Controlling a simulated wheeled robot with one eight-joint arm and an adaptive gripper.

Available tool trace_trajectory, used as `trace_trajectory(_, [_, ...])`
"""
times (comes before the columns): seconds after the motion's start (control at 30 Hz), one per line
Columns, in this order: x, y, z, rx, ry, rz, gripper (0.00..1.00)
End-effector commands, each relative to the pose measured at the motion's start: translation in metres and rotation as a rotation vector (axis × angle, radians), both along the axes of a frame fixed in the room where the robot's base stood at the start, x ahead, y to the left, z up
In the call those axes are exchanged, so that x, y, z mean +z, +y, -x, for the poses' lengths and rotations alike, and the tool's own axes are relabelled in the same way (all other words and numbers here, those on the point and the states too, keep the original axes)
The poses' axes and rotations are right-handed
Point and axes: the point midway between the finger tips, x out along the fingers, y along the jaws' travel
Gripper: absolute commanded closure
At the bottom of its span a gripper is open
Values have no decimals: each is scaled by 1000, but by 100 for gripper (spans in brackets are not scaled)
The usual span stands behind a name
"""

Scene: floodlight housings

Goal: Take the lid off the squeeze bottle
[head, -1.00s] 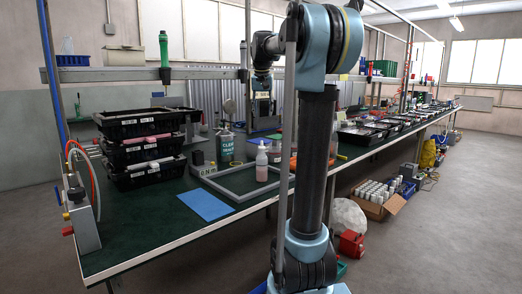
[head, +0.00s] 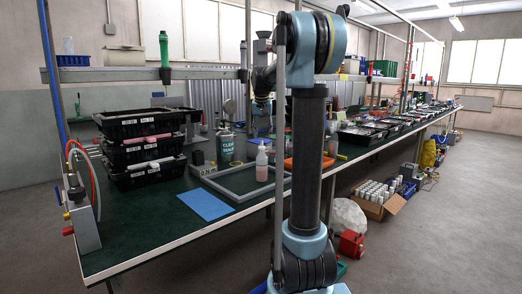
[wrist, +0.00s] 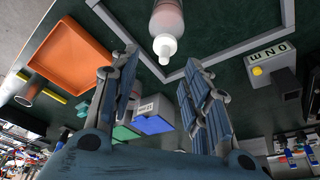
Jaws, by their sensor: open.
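The squeeze bottle (head: 262,168) stands upright on the green bench inside a grey rectangular frame. It has a pinkish body and a white lid (head: 262,149). In the wrist view the bottle (wrist: 167,18) comes in from the top edge, with its white lid (wrist: 165,46) pointing toward my gripper. My gripper (wrist: 160,60) is open, its two blue-padded fingers spread to the left and right of the lid's line. Nothing is held between them. In the head view my arm's column hides part of the area right of the bottle.
The grey frame (head: 232,197) lies around the bottle. A blue mat (head: 205,205) lies in front of it. A labelled can (head: 225,148) stands behind. Stacked black crates (head: 145,175) stand left.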

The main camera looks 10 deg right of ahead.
Motion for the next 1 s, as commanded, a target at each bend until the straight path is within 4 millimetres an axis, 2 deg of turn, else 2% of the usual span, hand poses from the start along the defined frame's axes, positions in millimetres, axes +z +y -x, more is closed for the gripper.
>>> trace_trajectory(0.17, [-11, 1, -3, 0, 0, 0, 57])
trace_trajectory(0.5, [-50, 1, -13, 0, 0, 0, 57])
trace_trajectory(0.77, [-53, 1, -13, 0, 0, 0, 57])
trace_trajectory(0.8, [-53, 1, -13, 0, 0, 0, 59])
trace_trajectory(0.93, [-53, 1, -13, 0, 0, 0, 84])
trace_trajectory(1.0, [-53, 1, -13, 0, 0, 0, 84])
